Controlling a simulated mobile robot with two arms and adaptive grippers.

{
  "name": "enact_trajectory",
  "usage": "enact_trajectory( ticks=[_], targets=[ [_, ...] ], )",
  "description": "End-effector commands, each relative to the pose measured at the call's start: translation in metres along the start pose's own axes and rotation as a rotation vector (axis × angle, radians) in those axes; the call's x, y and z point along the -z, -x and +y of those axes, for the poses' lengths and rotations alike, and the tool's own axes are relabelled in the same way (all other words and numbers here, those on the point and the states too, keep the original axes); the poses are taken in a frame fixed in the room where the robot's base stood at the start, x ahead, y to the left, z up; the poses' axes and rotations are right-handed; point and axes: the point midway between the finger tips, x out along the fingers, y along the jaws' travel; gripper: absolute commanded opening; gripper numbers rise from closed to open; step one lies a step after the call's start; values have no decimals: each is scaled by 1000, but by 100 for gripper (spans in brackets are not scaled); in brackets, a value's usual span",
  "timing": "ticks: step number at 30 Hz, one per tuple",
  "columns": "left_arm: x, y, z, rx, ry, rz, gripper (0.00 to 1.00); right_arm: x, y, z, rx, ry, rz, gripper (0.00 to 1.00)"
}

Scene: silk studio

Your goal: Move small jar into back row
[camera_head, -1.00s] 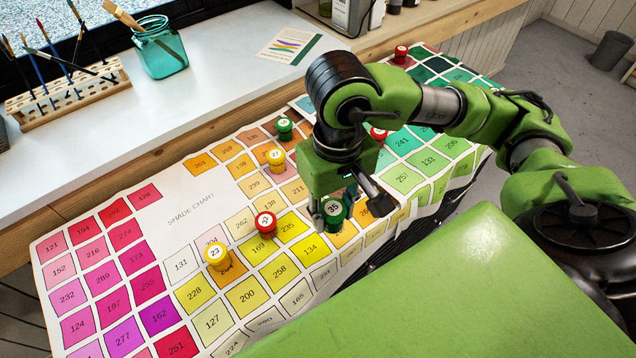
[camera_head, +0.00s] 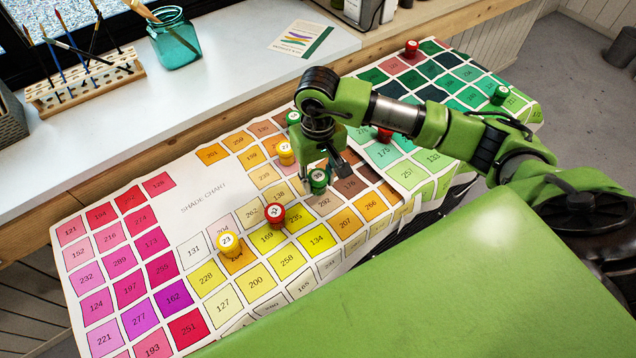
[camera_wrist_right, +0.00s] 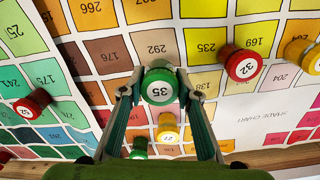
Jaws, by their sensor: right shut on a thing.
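My right gripper (camera_head: 330,172) is shut on a small green jar (camera_head: 318,181) with a white round label reading 35. In the right wrist view the two fingers press on either side of that jar (camera_wrist_right: 159,83), near square 292 of the shade chart. I cannot tell its exact height above the chart. The paper shade chart (camera_head: 205,195) lies on the table with rows of coloured squares. Behind the held jar stand a yellow jar (camera_head: 286,155) marked 27 and a green jar (camera_head: 293,118). My left gripper is out of view.
A red jar (camera_head: 274,215) marked 32 and a yellow jar (camera_head: 229,245) marked 23 stand left of my gripper. Another red jar (camera_head: 411,48) and a green jar (camera_head: 499,95) stand at the far right.

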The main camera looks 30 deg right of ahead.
Motion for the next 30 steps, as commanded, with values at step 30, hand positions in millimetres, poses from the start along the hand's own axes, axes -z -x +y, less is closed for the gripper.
enact_trajectory(
  ticks=[30],
  targets=[
    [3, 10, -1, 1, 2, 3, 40, 2, -35, 0, -1, -1, -1, 47]
  ],
)
